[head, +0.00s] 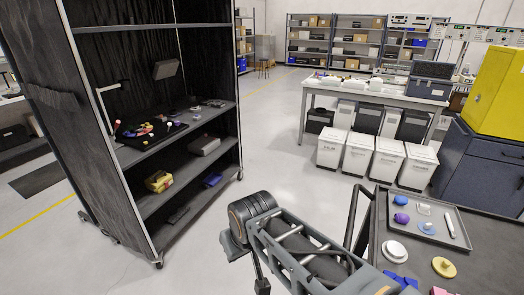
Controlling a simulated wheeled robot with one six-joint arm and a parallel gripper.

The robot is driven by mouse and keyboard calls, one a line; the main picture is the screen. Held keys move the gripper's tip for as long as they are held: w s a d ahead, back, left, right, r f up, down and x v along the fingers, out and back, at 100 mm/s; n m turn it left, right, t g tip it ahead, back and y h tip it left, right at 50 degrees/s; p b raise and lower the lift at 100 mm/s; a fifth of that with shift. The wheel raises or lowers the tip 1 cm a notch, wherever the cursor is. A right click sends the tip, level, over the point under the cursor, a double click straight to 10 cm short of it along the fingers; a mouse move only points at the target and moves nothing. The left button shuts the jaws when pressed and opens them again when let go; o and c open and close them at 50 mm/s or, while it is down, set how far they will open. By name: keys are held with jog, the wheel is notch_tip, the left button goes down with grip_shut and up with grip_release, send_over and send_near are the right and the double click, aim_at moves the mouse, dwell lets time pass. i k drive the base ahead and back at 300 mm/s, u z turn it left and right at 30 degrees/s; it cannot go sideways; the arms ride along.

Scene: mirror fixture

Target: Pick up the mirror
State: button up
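I cannot pick out a mirror with certainty. A dark, flat, tilted panel (165,69) stands out against the back of the black shelf rack at the left, and its face shows no clear reflection. On the dark cart at the lower right, a shallow grey tray (461,247) holds a blue piece (401,200), a purple piece (402,218), a small clear piece (424,209), a white stick (449,226) and a bluish knob (427,227). My arm reaches in from the bottom middle, between rack and cart. No gripper fingers can be made out.
The black rack (190,106) carries small coloured items, a grey box (204,145) and a yellow item (158,181). White bins (373,160) stand before a long workbench (345,91). A white round piece (394,250) and yellow disc (444,266) lie on the cart. Central floor is clear.

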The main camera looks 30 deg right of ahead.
aim_at(395, 250)
jog(key=i, duration=2.35)
jog(key=z, duration=4.05)
jog(key=i, duration=1)
